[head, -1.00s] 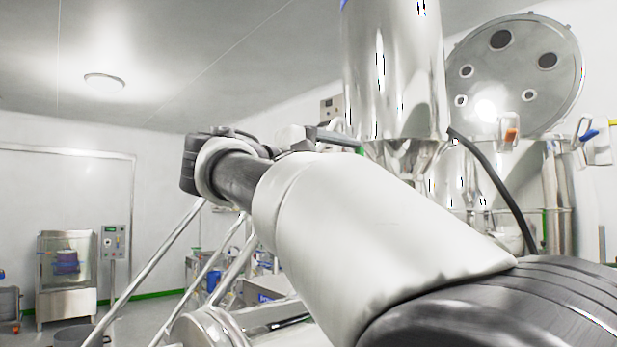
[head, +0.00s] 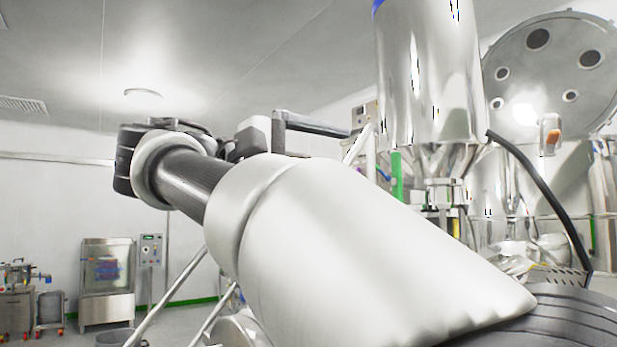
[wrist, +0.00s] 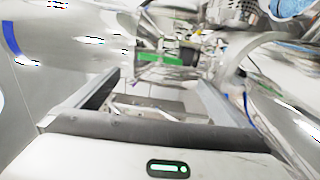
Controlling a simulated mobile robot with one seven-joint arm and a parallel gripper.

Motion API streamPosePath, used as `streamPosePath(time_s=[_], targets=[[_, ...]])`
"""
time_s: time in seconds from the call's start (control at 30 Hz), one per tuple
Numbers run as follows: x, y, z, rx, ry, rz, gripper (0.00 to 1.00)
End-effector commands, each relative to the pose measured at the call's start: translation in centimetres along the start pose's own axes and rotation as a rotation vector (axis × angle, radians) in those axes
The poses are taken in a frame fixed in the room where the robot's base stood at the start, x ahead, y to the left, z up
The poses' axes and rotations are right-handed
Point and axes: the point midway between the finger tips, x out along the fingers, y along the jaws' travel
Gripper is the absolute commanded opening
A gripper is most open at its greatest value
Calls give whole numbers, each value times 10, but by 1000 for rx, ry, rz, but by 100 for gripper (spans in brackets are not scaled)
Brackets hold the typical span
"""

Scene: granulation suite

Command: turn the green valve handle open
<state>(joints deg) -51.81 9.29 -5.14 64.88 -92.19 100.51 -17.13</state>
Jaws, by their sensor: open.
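The green valve handle (head: 397,175) is a narrow upright bar below the steel hopper, beside its outlet, in the head view. In the wrist view the green handle (wrist: 160,59) lies crosswise, beyond the fingertips and between the two fingers' directions. My gripper (wrist: 160,82) is open, its dark fingers wide apart with nothing between them. In the head view my gripper (head: 347,140) points right toward the handle, with a gap between them. My arm hides part of the gripper and the area below the handle.
The shiny steel hopper (head: 425,75) hangs above the valve. A black hose (head: 540,185) curves down to its right. A large round lid with ports (head: 550,75) stands open behind. A steel cabinet (head: 106,280) and control box (head: 151,250) stand far left.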

Motion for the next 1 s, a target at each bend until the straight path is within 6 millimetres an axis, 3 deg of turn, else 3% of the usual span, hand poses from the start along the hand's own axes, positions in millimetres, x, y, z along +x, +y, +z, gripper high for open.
streamPosePath(time_s=[0.1, 0.33, 0.87, 1.0], targets=[[-26, 0, -1, 0, 3, 0, 100], [-53, 0, 0, -1, 1, 0, 100], [-57, 0, 0, -1, -1, 0, 100], [-49, -3, 5, 1, 6, -19, 100]])
